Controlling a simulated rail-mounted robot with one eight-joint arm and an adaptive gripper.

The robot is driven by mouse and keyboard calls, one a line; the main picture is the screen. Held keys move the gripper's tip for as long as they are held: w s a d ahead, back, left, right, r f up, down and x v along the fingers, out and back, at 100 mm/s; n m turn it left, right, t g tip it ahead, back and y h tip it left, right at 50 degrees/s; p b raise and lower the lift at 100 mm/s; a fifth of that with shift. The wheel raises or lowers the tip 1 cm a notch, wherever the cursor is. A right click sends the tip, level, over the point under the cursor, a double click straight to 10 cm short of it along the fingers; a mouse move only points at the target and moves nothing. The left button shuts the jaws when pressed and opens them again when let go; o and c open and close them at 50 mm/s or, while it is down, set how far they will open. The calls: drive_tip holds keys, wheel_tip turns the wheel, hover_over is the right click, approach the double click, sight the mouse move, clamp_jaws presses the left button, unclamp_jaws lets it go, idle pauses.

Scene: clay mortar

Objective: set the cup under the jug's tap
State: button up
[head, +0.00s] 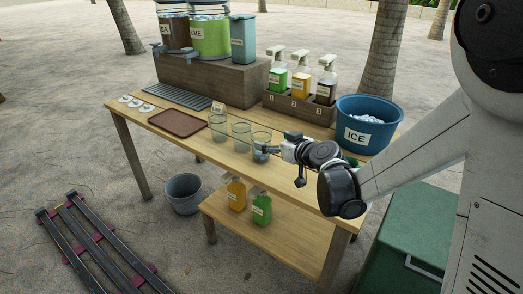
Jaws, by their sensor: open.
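Several clear cups stand in a row near the front edge of the wooden table, among them a left cup (218,126), a middle cup (241,132) and a right cup (261,141). My gripper (261,149) is open at the right cup, its fingers overlapping the cup in the picture; whether they touch it I cannot tell. Two jugs stand on a wooden box at the back left: a brown jug (174,32) marked as tea and a green jug (210,37) marked with lime. Their taps are small at the front and hard to make out.
A dark grate (183,96) lies below the box, with a brown tray (178,124) in front of it.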

sight(256, 133)
drive_tip(key=shift+b+x, duration=1.05)
drive_tip(key=shift+x, duration=2.95)
drive_tip(key=shift+d+r, duration=0.1)
drive_tip(key=shift+r, duration=0.05)
drive_tip(key=c, duration=1.9)
